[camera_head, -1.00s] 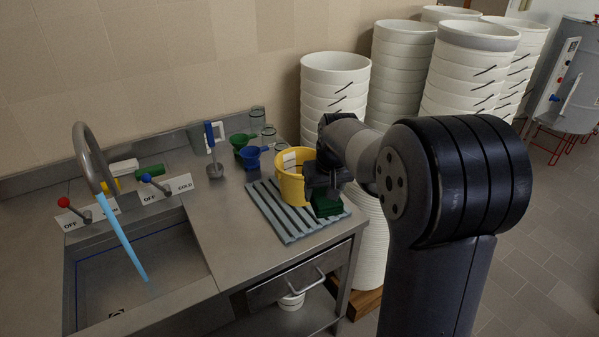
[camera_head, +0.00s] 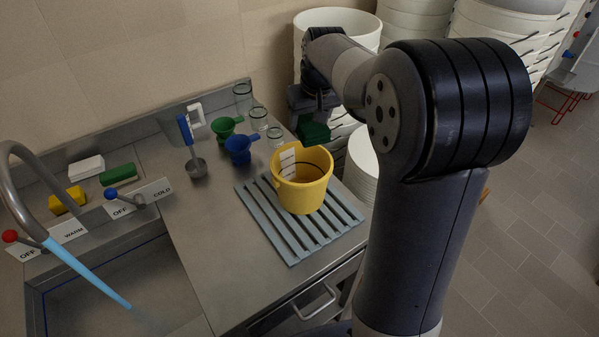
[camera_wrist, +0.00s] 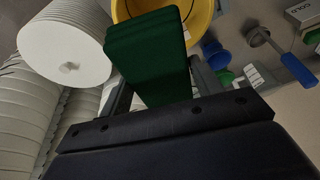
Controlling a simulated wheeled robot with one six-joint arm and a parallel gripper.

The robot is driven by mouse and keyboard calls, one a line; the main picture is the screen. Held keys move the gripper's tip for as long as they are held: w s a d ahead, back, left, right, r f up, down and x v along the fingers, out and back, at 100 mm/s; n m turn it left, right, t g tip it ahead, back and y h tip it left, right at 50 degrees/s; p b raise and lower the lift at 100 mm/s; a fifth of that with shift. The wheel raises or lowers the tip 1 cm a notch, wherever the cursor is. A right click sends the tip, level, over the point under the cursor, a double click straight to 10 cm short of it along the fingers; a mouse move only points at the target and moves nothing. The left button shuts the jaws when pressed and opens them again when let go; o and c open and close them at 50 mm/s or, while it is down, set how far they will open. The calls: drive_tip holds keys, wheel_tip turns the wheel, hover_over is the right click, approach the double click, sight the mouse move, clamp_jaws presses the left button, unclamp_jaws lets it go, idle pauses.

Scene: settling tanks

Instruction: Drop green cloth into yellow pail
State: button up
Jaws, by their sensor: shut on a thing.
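The green cloth (camera_head: 314,132) is a dark green folded block held in my gripper (camera_head: 314,112). In the wrist view the cloth (camera_wrist: 150,55) sits between the two fingers of my gripper (camera_wrist: 155,85). The yellow pail (camera_head: 303,192) stands upright on the slatted rack, with a white tag and a thin dark handle at its rim. In the head view the cloth is held up above and behind the pail's rim. In the wrist view the pail (camera_wrist: 200,18) shows partly behind the cloth.
The grey slatted rack (camera_head: 270,222) lies on the steel counter. Green (camera_head: 222,126) and blue (camera_head: 239,147) funnels, glass jars (camera_head: 259,118) and a blue-handled ladle (camera_head: 187,135) stand left of the pail. Stacked white buckets (camera_head: 335,28) stand behind my arm. A running tap (camera_head: 30,210) is at left.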

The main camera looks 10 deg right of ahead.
wheel_tip(320, 180, down, 6)
drive_tip(key=shift+r+b, duration=0.15)
drive_tip(key=shift+b, duration=0.7)
drive_tip(key=shift+s, duration=0.1)
drive_tip(key=o, duration=1)
drive_tip(key=shift+o, duration=0.2)
drive_tip(key=b+v, duration=0.1)
drive_tip(key=v, duration=1)
drive_tip(key=shift+b, duration=0.4)
